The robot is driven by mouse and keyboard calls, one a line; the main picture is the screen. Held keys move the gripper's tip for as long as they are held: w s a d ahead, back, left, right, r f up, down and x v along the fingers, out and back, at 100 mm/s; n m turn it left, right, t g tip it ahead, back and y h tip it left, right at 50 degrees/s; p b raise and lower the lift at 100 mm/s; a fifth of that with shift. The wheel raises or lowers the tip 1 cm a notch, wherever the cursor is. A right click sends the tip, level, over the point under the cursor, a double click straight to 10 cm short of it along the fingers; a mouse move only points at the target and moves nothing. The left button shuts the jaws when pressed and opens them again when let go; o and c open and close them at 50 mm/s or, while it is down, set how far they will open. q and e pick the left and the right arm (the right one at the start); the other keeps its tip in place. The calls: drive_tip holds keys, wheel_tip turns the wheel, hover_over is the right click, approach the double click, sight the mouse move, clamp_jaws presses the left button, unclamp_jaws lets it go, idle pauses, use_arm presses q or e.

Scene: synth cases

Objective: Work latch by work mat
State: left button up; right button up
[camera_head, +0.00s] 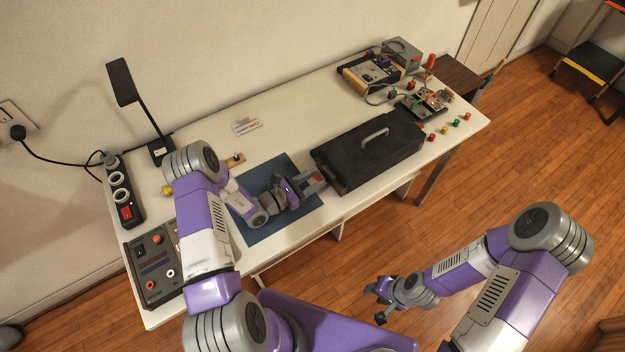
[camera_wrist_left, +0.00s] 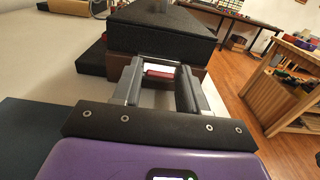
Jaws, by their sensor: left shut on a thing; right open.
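The black case (camera_head: 352,163) lies with its lid down and its grey handle (camera_head: 375,137) on top; in the wrist view its dark front (camera_wrist_left: 160,48) is straight ahead. A small red latch (camera_wrist_left: 159,73) shows at the case's near side between my fingers. My left gripper (camera_head: 316,180) is shut on the latch, reaching over the blue work mat (camera_head: 285,222) from the left. The wrist view shows its two fingers (camera_wrist_left: 161,88) on either side of the red part. My right gripper (camera_head: 381,289) is open and empty, away from the table over the floor.
A black lamp (camera_head: 124,82), a power strip (camera_head: 122,190) and a control box (camera_head: 155,265) stand at the table's left. Electronics (camera_head: 372,74) and several small coloured parts sit at the right end.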

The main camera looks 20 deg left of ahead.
use_arm(q)
drive_tip(key=shift+w+r+p, duration=0.1)
drive_tip(key=shift+r+p, duration=0.25)
drive_tip(key=shift+p, duration=0.3)
drive_tip(key=g+y+p, duration=0.1)
drive_tip(key=p, duration=0.1)
drive_tip(key=r+g+p, duration=0.1)
drive_tip(key=p, duration=0.1)
drive_tip(key=shift+w+d+r+g+y, duration=0.2)
drive_tip(key=shift+w+d+g+y, duration=0.1)
drive_tip(key=shift+w+d+y, duration=0.1)
drive_tip(key=shift+w+d+r+g+y+p, duration=0.15)
drive_tip(key=shift+w+g+y+p, duration=0.05)
drive_tip(key=shift+g+y+p, duration=0.25)
drive_tip(key=shift+w+d+r+g+y+p, duration=0.15)
drive_tip(key=shift+w+g+y+p, duration=0.15)
drive_tip(key=shift+p, duration=0.25)
drive_tip(key=shift+w+d+g+y+p, duration=0.2)
drive_tip(key=shift+g+y+p, duration=0.3)
drive_tip(key=shift+g, duration=0.25)
drive_tip(key=o, duration=0.9)
drive_tip(key=shift+c, duration=0.2)
